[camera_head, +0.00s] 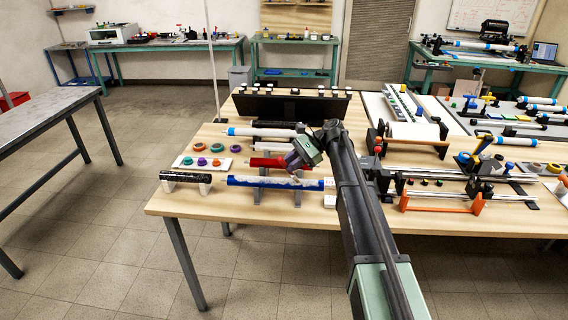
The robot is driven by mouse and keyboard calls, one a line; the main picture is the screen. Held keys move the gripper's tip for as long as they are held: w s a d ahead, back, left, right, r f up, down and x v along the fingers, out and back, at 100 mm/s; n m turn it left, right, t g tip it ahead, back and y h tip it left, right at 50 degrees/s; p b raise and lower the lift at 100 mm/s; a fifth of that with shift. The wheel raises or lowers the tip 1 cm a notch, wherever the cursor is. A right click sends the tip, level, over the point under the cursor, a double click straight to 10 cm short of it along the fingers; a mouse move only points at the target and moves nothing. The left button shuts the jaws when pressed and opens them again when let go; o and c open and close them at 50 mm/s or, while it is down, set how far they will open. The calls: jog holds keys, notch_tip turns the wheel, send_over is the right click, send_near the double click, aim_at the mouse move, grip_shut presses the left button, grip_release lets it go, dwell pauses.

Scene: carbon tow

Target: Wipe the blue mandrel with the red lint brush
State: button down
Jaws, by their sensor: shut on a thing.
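The blue mandrel (245,181) lies level on grey stands near the front edge of the wooden table. White patches show along the middle and right part of its upper surface. My gripper (294,164) is just behind and above the mandrel, right of its middle. It is shut on the red lint brush (266,162), whose red part sticks out to the left of the fingers. The fingers hide part of the brush. I cannot tell whether the brush touches the mandrel.
A black roll (180,176) on white supports lies left of the mandrel. A white board (227,164) with coloured rings is behind it. White rollers (262,132) lie farther back, before a black rack (288,107). Orange-ended frames (440,202) and rods crowd the right side.

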jog(key=shift+s+d, duration=0.5)
jog(key=shift+d, duration=2.15)
jog(key=shift+w+a, duration=1.2)
jog(key=shift+a, duration=5.1)
jog(key=shift+w+a, duration=1.2)
jog(key=shift+a, duration=5.05)
jog(key=s+d, duration=0.2)
jog(key=d, duration=0.8)
jog(key=s+d, duration=0.2)
jog(key=d, duration=0.9)
jog(key=shift+d, duration=0.25)
